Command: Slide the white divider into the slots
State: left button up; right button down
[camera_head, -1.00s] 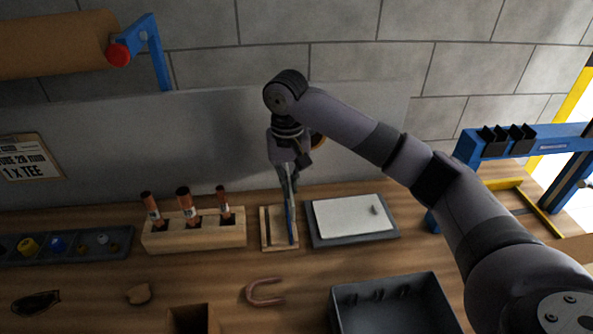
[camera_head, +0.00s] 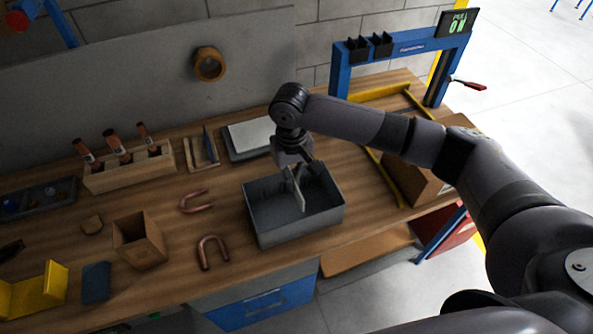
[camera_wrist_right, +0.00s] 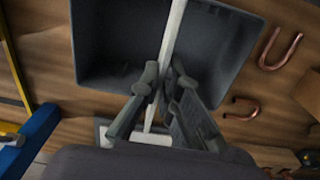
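The white divider (camera_head: 298,190) is a thin upright panel, in the head view seen at the grey bin (camera_head: 262,230), partly inside its outline. In the right wrist view the divider (camera_wrist_right: 172,45) runs as a narrow white strip across the bin (camera_wrist_right: 105,50). My right gripper (camera_head: 293,170) is above the bin with its fingers on either side of the divider; its fingertips (camera_wrist_right: 163,75) close on it in the wrist view. Dark slot ribs show faintly on the bin's back wall. Whether the divider's edges are in the slots cannot be told. My left gripper is not in view.
A wooden rack (camera_head: 188,156) with a dark blue panel stands behind left, beside a white plate (camera_head: 250,137) on a grey base. Copper U-bends (camera_head: 212,252) and a wooden box (camera_head: 140,240) lie left of the bin. A blue frame (camera_head: 340,75) stands behind right.

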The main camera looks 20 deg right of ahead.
jog(key=shift+w+a+f, duration=0.1)
jog(key=shift+w+a, duration=0.05)
jog(key=shift+w, duration=0.1)
jog(key=shift+s+r+p, duration=0.2)
jog(key=shift+r+p, duration=0.1)
jog(key=shift+p, duration=0.45)
notch_tip(320, 180, down, 4)
jog(key=shift+r+b, duration=0.1)
jog(key=shift+b, duration=0.65)
jog(key=shift+f+b, duration=0.35)
jog(key=shift+f, duration=0.85)
jog(key=shift+p, duration=0.6)
jog(key=shift+p, duration=0.4)
jog(key=shift+f+b, duration=1)
jog(key=shift+f, duration=2)
